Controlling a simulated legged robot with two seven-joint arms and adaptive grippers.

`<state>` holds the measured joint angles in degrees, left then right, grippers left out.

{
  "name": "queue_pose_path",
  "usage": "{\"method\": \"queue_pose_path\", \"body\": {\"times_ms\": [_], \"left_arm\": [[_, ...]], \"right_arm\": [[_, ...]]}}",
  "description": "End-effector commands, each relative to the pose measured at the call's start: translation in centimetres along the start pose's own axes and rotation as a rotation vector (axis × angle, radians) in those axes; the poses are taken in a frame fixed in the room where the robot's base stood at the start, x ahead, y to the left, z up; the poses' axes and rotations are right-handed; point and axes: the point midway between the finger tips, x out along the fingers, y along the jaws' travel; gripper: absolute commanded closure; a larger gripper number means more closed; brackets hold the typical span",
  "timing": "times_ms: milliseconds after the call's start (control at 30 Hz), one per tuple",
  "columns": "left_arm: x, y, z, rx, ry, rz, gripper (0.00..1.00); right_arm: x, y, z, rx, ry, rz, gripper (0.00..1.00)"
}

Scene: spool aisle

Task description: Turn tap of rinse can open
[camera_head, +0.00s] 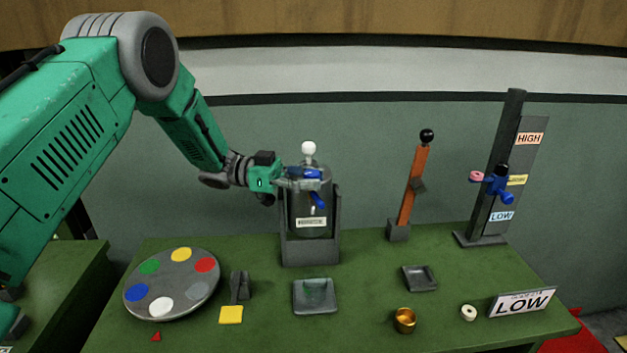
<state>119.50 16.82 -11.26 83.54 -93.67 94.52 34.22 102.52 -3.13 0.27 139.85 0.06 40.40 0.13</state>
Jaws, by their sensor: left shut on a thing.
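The rinse can (310,212) is a grey cylinder with a small label and a white knob on top. It stands upright in a dark grey holder (310,252) at the back of the green table. A blue tap (318,200) is on its front, with a blue part (312,174) beside the fingers. My left gripper (303,183) reaches in from the left in front of the can and is shut on the tap. The fingers partly hide the tap, so its exact angle is hard to tell. My right gripper does not show.
A square grey tray (315,308) lies below the can. A round palette (150,307) with colour spots is at left. An orange lever (413,187) and a HIGH/LOW stand (500,170) are at right. A brass cup (404,320) and a LOW sign (523,302) stand near the front.

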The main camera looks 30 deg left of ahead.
Motion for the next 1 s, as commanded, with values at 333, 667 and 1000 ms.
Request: {"method": "queue_pose_path", "body": {"times_ms": [333,667,1000], "left_arm": [[-0.1,-0.2,-0.2,0.005,0.003,-0.005,0.49],[-0.1,-0.1,-0.1,0.003,0.002,-0.003,0.49],[-5.4,-0.2,0.0,0.002,0.002,-0.008,0.49]], "right_arm": [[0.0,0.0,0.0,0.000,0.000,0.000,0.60],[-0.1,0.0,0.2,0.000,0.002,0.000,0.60],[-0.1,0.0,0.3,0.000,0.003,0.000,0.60]]}}
